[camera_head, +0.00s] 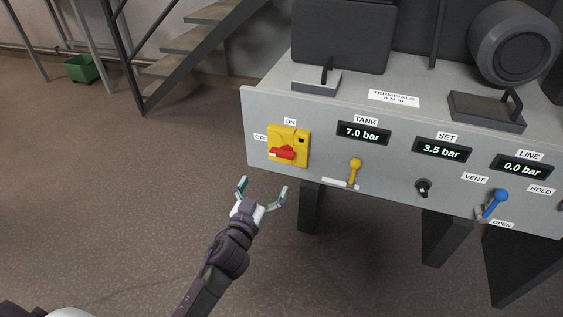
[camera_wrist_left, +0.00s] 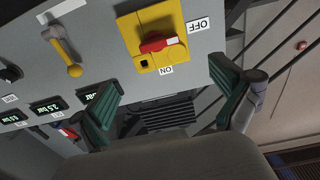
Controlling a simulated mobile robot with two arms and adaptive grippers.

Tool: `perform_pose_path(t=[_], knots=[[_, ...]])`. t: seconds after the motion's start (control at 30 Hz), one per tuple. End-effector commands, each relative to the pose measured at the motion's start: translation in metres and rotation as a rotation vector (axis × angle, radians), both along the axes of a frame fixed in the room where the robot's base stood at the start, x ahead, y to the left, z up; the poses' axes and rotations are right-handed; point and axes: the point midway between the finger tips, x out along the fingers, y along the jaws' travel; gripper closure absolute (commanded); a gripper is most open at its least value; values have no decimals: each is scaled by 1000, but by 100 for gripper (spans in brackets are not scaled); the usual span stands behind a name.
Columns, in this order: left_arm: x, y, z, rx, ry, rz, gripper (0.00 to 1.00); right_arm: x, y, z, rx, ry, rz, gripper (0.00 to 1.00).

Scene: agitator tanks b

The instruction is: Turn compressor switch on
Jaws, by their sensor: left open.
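The compressor switch is a red handle (camera_head: 282,153) on a yellow plate (camera_head: 302,149) at the left of the grey panel. The handle lies roughly level, its end towards the OFF label (camera_head: 260,138); the ON label (camera_head: 290,122) is above the plate. My left gripper (camera_head: 262,188) is open and empty, below and left of the switch, apart from it. In the left wrist view, which is upside down, the red handle (camera_wrist_left: 158,44) shows beyond the open fingers (camera_wrist_left: 166,76). My right gripper is not seen.
The panel (camera_head: 400,183) also has a yellow lever (camera_head: 355,172), a black knob (camera_head: 423,188) and a blue lever (camera_head: 494,204). TANK reads 7.0 bar, SET 3.5, LINE 0.0. Dark legs (camera_head: 311,207) stand underneath. Stairs (camera_head: 190,45) and a green bin (camera_head: 81,68) are behind. Floor at left is clear.

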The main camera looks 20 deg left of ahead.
Motion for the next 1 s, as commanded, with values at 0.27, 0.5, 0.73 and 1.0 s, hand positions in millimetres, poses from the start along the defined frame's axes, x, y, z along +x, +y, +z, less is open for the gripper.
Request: perform_pose_path(t=[0.27, 0.5, 0.73, 1.0], knots=[[45, -1, 2, 3, -6, 0, 0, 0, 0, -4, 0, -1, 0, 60], [96, -4, 1, 2, -3, -1, 0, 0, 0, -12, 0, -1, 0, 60], [127, -5, 0, 1, -2, -1, 0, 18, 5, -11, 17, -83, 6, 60], [135, -5, 1, 0, -1, -1, 0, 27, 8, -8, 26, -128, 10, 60]])
